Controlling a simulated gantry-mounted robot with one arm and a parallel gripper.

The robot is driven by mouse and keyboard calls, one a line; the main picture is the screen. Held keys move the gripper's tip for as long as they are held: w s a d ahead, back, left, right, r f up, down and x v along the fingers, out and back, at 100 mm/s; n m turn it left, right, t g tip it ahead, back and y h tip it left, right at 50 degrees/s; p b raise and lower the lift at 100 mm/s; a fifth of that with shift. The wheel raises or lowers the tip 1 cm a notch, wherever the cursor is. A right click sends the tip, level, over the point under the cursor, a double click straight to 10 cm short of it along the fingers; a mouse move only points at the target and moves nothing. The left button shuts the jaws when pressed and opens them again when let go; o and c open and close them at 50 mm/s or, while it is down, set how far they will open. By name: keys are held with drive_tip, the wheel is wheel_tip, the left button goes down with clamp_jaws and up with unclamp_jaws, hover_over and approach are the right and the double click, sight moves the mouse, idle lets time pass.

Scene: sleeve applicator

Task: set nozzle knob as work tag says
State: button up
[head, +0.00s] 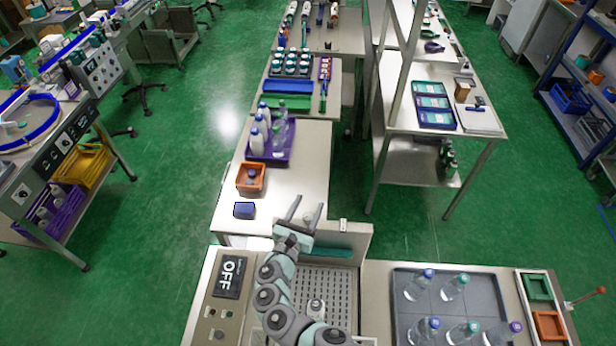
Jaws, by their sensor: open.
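My gripper (307,209) is open and empty, with its two fingers spread above the gap between the machine's back panel and the bench behind. The sleeve applicator (255,320) has a dark display reading OFF (230,277) on its left. Small controls (210,312) with labels sit below the display; I cannot tell which is the nozzle knob or how it is set. A perforated plate (340,290) lies right of my arm, and a small pale fitting (316,308) shows beside the arm. I cannot make out a readable work tag. My arm hides part of the machine.
A grey tray (398,300) with several capped bottles stands at right, beside green (537,287) and orange (548,326) small trays and a red-ended lever (600,291). A dark blue box (244,210), orange bin (250,188) and purple tray (257,156) occupy the bench behind.

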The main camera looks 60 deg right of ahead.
sight(308, 217)
wheel_tip(308, 217, up, 14)
drive_tip(key=shift+f+b, duration=0.15)
drive_tip(key=shift+b, duration=0.3)
